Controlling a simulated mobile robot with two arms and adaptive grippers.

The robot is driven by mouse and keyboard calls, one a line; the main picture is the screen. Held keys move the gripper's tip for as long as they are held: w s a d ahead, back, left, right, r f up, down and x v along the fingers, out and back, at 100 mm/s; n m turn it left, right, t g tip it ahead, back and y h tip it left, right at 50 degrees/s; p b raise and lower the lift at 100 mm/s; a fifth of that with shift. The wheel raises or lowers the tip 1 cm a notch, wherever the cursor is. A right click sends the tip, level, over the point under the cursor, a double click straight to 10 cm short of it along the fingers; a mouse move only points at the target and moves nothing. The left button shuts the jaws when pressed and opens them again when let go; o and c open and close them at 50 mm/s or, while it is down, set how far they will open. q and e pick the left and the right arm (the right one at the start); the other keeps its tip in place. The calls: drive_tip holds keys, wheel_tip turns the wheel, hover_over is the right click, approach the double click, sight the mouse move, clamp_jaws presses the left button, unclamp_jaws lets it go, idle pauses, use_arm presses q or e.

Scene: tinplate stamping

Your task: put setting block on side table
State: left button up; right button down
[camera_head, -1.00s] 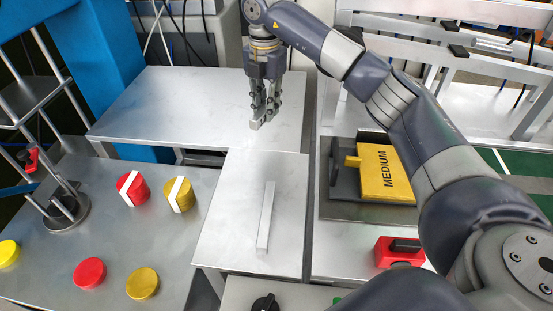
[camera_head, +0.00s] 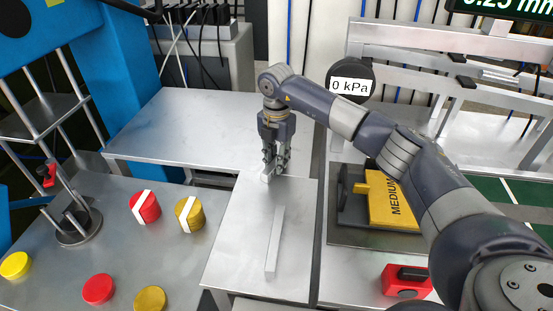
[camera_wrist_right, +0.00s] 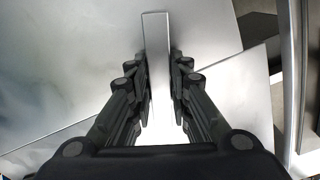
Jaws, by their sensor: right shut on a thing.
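In the right wrist view the block (camera_wrist_right: 156,60) is a smooth bar standing out between the two dark fingers. My left gripper is not in view.
A yellow block marked MEDIUM (camera_head: 390,205) sits in a dark fixture at right. Red and yellow knobs and buttons (camera_head: 145,206) are on the left panel. The back table top is mostly clear.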

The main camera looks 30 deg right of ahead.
drive_tip(key=c, duration=1.8)
unclamp_jaws()
drive_tip(key=o, duration=0.3)
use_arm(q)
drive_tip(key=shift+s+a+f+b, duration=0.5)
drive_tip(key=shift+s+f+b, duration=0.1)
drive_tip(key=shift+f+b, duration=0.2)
use_arm(e)
wheel_tip(320, 180, up, 12)
drive_tip(key=shift+r, duration=0.1)
drive_tip(key=shift+a, duration=0.1)
